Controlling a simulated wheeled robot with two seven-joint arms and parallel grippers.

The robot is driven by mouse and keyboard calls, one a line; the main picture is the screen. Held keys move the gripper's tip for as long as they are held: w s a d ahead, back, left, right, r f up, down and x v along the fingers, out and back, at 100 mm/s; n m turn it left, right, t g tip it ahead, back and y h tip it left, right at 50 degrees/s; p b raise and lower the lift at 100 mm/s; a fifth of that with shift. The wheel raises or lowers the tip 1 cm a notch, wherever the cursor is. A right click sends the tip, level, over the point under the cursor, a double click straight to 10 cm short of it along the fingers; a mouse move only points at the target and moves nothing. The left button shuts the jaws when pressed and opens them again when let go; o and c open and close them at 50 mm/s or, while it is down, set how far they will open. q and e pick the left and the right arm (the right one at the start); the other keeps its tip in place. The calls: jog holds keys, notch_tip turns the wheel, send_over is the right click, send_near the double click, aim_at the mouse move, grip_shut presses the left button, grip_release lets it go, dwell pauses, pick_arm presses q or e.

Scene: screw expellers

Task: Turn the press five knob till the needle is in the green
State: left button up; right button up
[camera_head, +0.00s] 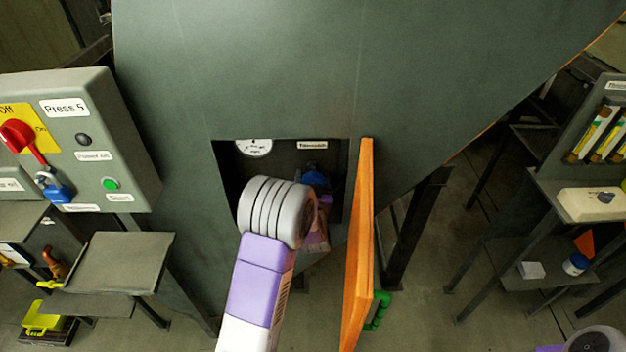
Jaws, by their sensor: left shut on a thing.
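The Press 5 panel (95,125) stands at the left. In the middle, a square recess in the large green-grey machine body (300,70) holds a white gauge (254,148). The recess's top edge cuts off the gauge's upper part, and I cannot read its needle or see a green zone. A blue knob (316,179) shows inside the recess, partly covered by my left arm. My left gripper (318,197) reaches into the recess and is shut on the knob; its fingers are mostly hidden behind my wrist. My right gripper is out of view; only part of my right arm shows at the bottom right.
The recess's orange door (359,245) stands open just right of my left arm, with a green handle (377,310). The panel carries a red switch (18,136) and a blue padlock (56,189). A shelf with a white-and-blue jar (575,265) stands at the right.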

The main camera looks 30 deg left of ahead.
pick_arm(q)
jog(key=shift+m, duration=1.9)
jog(key=o, duration=1)
jog(key=shift+c, duration=0.2)
jog(key=shift+s, duration=0.15)
jog(key=v, duration=0.7)
jog(key=shift+s+p, duration=0.2)
jog(key=shift+p, duration=0.2)
jog(key=shift+d, duration=0.1)
